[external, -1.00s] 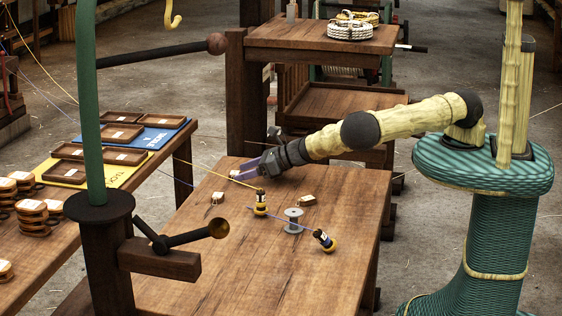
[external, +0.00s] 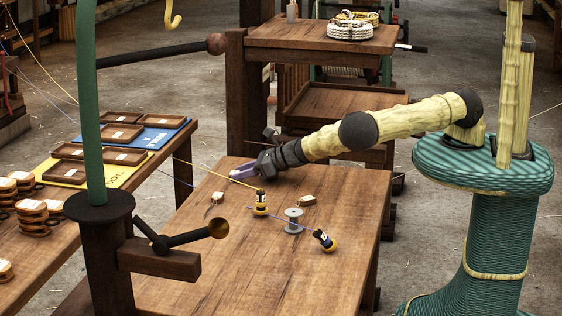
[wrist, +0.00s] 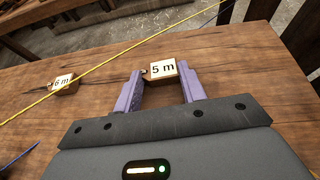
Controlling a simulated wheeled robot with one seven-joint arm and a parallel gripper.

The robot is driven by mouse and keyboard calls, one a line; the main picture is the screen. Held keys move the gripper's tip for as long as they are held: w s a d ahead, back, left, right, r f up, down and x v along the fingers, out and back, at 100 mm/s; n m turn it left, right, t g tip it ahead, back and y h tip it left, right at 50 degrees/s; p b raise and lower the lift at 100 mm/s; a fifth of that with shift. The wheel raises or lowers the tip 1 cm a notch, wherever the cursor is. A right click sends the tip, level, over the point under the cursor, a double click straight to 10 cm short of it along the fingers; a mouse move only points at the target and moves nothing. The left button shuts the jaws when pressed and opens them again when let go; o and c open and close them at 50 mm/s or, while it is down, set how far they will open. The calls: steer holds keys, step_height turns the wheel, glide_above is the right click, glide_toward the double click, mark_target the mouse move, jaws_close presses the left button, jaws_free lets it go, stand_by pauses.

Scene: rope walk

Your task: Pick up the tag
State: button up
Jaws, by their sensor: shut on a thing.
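A small wooden tag marked "5 m" (wrist: 162,69) sits between my fingertips in the wrist view, its white face up. My gripper (wrist: 160,80) is shut on it, one purple finger on each side. In the external view my gripper (external: 239,173) is low over the far end of the bench; I cannot make out the held tag there. A second tag marked "6 m" (wrist: 63,84) lies on the wood to the left of my gripper in the wrist view.
A yellow line (wrist: 112,63) crosses close by my gripper. On the bench (external: 180,275) stand a yellow-and-black bobbin (external: 260,204), a grey spool (external: 293,220) and another bobbin (external: 325,240). A small block (external: 306,200) lies nearby.

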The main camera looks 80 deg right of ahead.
step_height(320, 180, up, 10)
stand_by(0.7)
stand_by(0.4)
steer(key=s+a+m+h+p, duration=0.1)
steer(key=s+p, duration=1.1)
steer(key=s, duration=1.2)
steer(key=shift+a+r, duration=0.15)
steer(key=shift+a, duration=0.55)
